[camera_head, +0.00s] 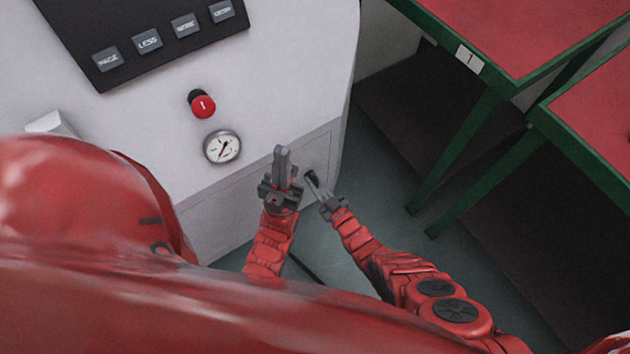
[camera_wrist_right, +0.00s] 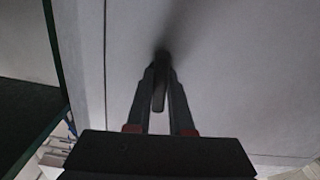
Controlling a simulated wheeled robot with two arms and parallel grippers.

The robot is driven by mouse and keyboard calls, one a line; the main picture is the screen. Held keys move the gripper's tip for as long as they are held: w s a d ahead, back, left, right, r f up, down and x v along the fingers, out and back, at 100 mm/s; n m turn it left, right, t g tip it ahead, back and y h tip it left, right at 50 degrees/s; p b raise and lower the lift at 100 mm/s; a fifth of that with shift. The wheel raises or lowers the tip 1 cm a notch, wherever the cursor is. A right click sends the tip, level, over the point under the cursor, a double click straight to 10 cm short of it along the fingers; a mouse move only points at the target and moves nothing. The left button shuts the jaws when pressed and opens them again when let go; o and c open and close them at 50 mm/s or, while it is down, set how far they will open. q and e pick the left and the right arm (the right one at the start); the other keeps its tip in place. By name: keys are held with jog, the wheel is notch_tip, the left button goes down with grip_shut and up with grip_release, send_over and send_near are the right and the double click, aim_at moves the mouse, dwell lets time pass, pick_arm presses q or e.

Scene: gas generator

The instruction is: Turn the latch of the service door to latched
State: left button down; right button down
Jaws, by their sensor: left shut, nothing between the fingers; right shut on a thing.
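The service door (camera_head: 258,201) is a light panel low on the front of the white generator. Its latch is a small dark handle (camera_head: 310,175) near the door's right edge. My right gripper (camera_head: 314,184) reaches it from below right. In the right wrist view the latch (camera_wrist_right: 159,95) shows as a dark bar between the two fingers of my right gripper (camera_wrist_right: 160,92), which are shut on it. The bar runs roughly along the fingers in that view. My left gripper (camera_head: 281,152) is shut and empty, in front of the door and left of the latch.
The generator front carries a gauge (camera_head: 222,147), a red button (camera_head: 202,105) and a dark button panel (camera_head: 150,38). Green-framed tables with red tops (camera_head: 530,30) stand to the right. Bare floor (camera_head: 375,190) lies between them and the generator.

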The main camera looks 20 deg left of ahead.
jog(key=shift+m, duration=0.8)
dwell(1.0)
jog(key=c, duration=0.8)
grip_release()
jog(key=shift+s+d, duration=0.2)
jog(key=shift+d, duration=0.1)
jog(key=p+v, duration=0.4)
jog(key=v, duration=1.2)
jog(key=shift+s+d+p, duration=0.25)
jog(key=shift+p, duration=0.15)
jog(key=shift+w, duration=0.1)
